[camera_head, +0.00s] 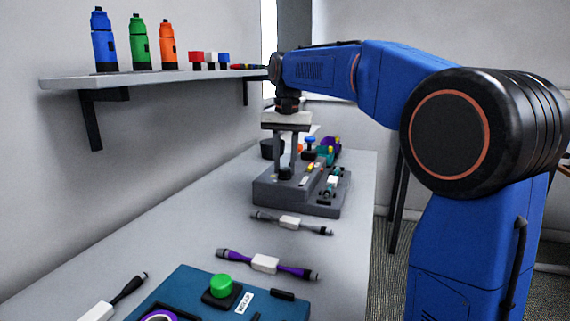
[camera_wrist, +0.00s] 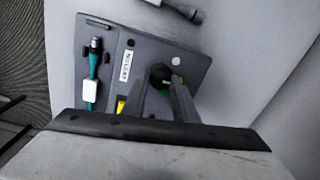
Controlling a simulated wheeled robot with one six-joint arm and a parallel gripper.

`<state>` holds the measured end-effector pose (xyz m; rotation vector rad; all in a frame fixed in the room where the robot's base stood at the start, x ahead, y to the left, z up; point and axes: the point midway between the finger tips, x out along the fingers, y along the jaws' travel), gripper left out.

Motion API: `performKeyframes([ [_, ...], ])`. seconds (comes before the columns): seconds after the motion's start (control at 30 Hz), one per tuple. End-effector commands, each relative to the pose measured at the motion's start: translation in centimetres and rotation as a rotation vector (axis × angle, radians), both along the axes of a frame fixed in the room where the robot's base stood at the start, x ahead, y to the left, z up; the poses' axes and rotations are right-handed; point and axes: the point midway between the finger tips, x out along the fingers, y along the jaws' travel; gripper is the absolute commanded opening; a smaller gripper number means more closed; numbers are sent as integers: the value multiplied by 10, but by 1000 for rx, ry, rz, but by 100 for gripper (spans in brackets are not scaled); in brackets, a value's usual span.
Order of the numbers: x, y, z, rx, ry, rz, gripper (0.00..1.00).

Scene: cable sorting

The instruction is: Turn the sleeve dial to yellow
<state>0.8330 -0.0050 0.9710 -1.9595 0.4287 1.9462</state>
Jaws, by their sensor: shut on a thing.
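My gripper (camera_head: 286,170) points straight down over the grey sleeve station (camera_head: 290,200) on the bench. Its two fingers are shut on the black sleeve dial (camera_wrist: 160,76), which stands on the station's top. The dial also shows between the fingertips in the head view (camera_head: 285,173). A teal cable with a white label (camera_wrist: 90,91) lies in the station's holder.
A grey cable (camera_head: 291,223), a purple cable (camera_head: 266,264) and a dark cable (camera_head: 126,290) lie nearer on the bench. A teal box with a green button (camera_head: 221,286) is at the front. A wall shelf (camera_head: 170,77) holds bottles at the left.

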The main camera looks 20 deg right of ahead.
Motion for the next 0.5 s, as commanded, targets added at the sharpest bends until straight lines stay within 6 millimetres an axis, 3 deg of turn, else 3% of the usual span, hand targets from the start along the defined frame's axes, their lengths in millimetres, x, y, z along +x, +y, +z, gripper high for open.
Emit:
performKeyframes([
  [0.5, 0, 0, 1, 0, -2, -116, 4],
])
